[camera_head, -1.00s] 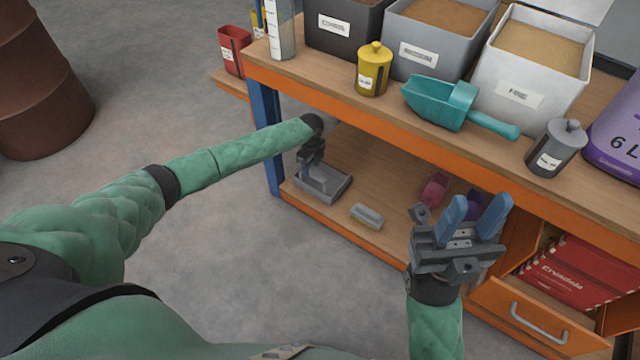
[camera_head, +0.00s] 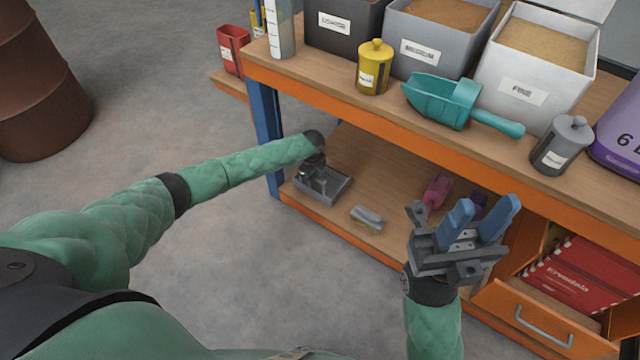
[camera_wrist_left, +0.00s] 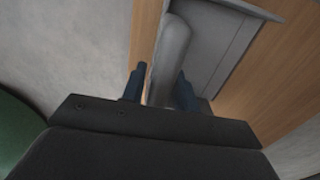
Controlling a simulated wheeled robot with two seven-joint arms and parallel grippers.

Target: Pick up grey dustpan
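The grey dustpan (camera_head: 342,188) lies on the lower shelf of the workbench, near its left end. In the left wrist view, its rounded handle (camera_wrist_left: 172,50) runs between the two blue fingers of my left gripper (camera_wrist_left: 160,82). A gap shows at the left finger; I cannot tell whether the right one touches. In the head view, my left gripper (camera_head: 312,172) is over the near left part of the dustpan and partly hides it. My right gripper (camera_head: 480,215) is open and empty, in front of the shelf, away from the dustpan.
The orange bench edge (camera_head: 400,117) overhangs the lower shelf (camera_head: 385,170). A small grey object (camera_head: 367,218) and a pink scoop (camera_head: 436,191) lie right of the dustpan. An open drawer (camera_head: 535,320) juts out at right.

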